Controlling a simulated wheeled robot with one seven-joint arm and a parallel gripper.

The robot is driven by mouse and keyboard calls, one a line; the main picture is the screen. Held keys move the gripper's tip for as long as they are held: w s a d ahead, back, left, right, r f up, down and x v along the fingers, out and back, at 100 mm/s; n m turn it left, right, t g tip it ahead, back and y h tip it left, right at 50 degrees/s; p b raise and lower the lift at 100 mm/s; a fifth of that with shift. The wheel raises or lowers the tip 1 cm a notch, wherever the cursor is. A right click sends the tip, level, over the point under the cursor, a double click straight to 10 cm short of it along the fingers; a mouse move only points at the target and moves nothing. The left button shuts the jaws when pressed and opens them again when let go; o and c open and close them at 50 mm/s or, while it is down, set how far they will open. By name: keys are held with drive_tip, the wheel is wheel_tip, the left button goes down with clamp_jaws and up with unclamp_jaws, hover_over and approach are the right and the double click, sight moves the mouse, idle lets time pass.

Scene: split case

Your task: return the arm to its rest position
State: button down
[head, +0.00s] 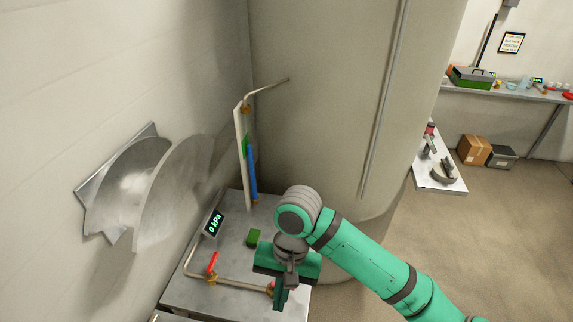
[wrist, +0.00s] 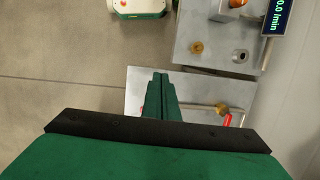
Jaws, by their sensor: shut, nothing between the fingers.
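My gripper (head: 281,300) is at the lower middle of the head view, at the end of my green arm (head: 365,262). The arm reaches in from the lower right and bends at a grey joint. The gripper points down over the front right part of a metal bench (head: 228,228). In the wrist view my gripper (wrist: 160,80) has its two green fingers together, with nothing between them. The fingers show over a metal plate, to the left of a brass valve with a red handle (wrist: 227,120). The gripper partly hides the pipework on the bench in the head view.
The bench carries a display reading 0 hPa (head: 213,223), a red valve handle (head: 213,262), a green block (head: 253,237) and an upright pipe (head: 240,155). A large tank (head: 330,100) stands behind. A round metal plate (head: 172,195) juts from the left wall. Open floor (head: 500,230) lies right.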

drive_tip(key=w+a+r+m+t+y, duration=0.1)
drive_tip(key=w+a+r+t+y, duration=0.25)
drive_tip(key=a, duration=0.45)
drive_tip(key=w+a+r+t+y, duration=0.25)
drive_tip(key=a+t+y, duration=0.25)
drive_tip(key=a, duration=0.3)
drive_tip(key=w+a+r+m+t+y, duration=0.15)
drive_tip(key=w+a+t+y, duration=0.25)
drive_tip(key=a, duration=0.5)
drive_tip(key=s+d+f+m+t+h, duration=0.25)
drive_tip(key=s+d+f+h, duration=0.25)
drive_tip(key=d+f, duration=0.25)
drive_tip(key=s+d+f+m+t+h, duration=0.2)
drive_tip(key=s+d+f+t+h, duration=0.1)
drive_tip(key=s+d+f+h, duration=0.4)
drive_tip(key=s+d+f+n+h, duration=0.1)
drive_tip(key=s+d+n, duration=0.3)
drive_tip(key=s, duration=0.6)
drive_tip(key=s+d+f+n+h, duration=0.1)
drive_tip(key=s+d+f+n, duration=0.1)
drive_tip(key=s+d+n, duration=0.3)
drive_tip(key=s+d, duration=0.3)
drive_tip(key=s, duration=0.2)
drive_tip(key=shift+f, duration=0.3)
